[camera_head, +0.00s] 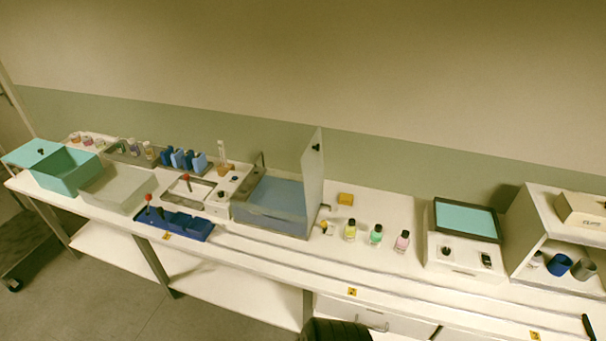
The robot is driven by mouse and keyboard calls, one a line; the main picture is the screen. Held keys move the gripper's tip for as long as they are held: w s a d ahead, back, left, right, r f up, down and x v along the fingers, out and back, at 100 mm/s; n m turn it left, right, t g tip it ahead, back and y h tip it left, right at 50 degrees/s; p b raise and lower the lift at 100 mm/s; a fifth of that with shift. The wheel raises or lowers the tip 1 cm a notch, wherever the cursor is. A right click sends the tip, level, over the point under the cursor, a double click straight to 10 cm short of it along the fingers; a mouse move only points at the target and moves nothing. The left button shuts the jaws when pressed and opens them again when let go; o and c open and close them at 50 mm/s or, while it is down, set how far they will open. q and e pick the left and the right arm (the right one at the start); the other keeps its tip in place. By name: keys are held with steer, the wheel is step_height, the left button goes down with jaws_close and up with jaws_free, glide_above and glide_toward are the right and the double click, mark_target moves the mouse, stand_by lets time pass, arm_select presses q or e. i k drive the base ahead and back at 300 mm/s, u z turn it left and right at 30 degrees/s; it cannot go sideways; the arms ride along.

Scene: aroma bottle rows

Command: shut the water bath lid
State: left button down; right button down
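The water bath (270,219) is a grey open box holding blue water, standing on the bench left of the picture's middle. Its lid (313,180) is a pale panel with a small dark knob (316,147) near the top. The lid stands upright along the bath's right side, so the bath is open. A thin dark rod rises at the bath's back edge. Neither of my grippers can be made out in the head view, and nothing is seen touching the lid.
A teal-topped device (465,220) stands farther right.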

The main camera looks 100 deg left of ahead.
mark_target(312, 165)
steer(key=u, duration=3.45)
steer(key=k, duration=0.5)
steer(key=u, duration=1.05)
steer(key=i, duration=0.75)
steer(key=z, duration=0.75)
steer(key=i, duration=0.55)
steer(key=z, duration=0.6)
